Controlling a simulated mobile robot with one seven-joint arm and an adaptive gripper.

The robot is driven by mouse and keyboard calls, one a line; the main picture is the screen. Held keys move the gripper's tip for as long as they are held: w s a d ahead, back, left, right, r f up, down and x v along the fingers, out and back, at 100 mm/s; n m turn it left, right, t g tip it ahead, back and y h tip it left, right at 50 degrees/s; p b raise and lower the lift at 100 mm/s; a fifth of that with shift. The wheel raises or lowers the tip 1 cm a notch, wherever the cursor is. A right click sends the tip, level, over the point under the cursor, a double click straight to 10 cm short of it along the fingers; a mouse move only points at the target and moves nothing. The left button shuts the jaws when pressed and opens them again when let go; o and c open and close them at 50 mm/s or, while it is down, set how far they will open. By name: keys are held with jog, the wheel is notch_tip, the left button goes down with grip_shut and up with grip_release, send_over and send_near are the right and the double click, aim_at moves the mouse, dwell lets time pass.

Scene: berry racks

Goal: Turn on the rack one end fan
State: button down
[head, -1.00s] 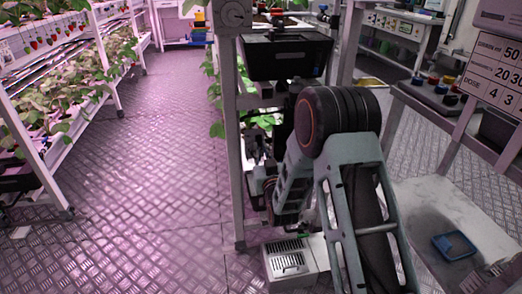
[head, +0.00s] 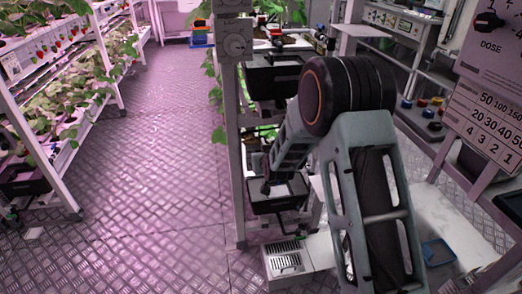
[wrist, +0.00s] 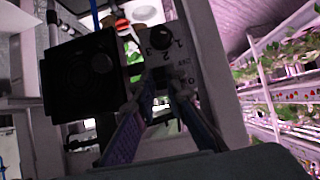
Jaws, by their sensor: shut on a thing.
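In the wrist view a square black box with a round dark face, which looks like the end fan (wrist: 82,72), is at the left. Next to it is a pale control plate (wrist: 178,62) marked 1, 2, 3, with a round black knob (wrist: 160,38) at its top. My gripper (wrist: 156,98) is in front of the plate, its fingers closed around a small part at the plate's lower area. That part is dark and mostly hidden by the fingertips. In the head view my arm hides the fan and the gripper's tips.
The rack's white upright (head: 235,150) carries a round dial (head: 236,45). Black trays (head: 275,80) hang beside it. Another plant rack (head: 60,120) stands left, across a clear metal-floor aisle (head: 160,150). A dose sign (head: 490,100) and a blue tray (head: 438,253) are at the right.

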jog(key=g+p, duration=0.1)
jog(key=p, duration=0.1)
jog(key=r+g+p, duration=0.1)
jog(key=p, duration=0.1)
jog(key=g+h+p, duration=0.1)
jog(key=g, duration=0.1)
jog(key=shift+w+a+r+p, duration=0.15)
jog(key=shift+w+r+p, duration=0.2)
jog(key=shift+w+p, duration=0.05)
jog(key=c, duration=2)
grip_release()
jog(key=shift+o, duration=0.2)
jog(key=shift+r, duration=0.1)
jog(key=v, duration=1.1)
jog(key=shift+r, duration=0.4)
jog(key=shift+s, duration=0.1)
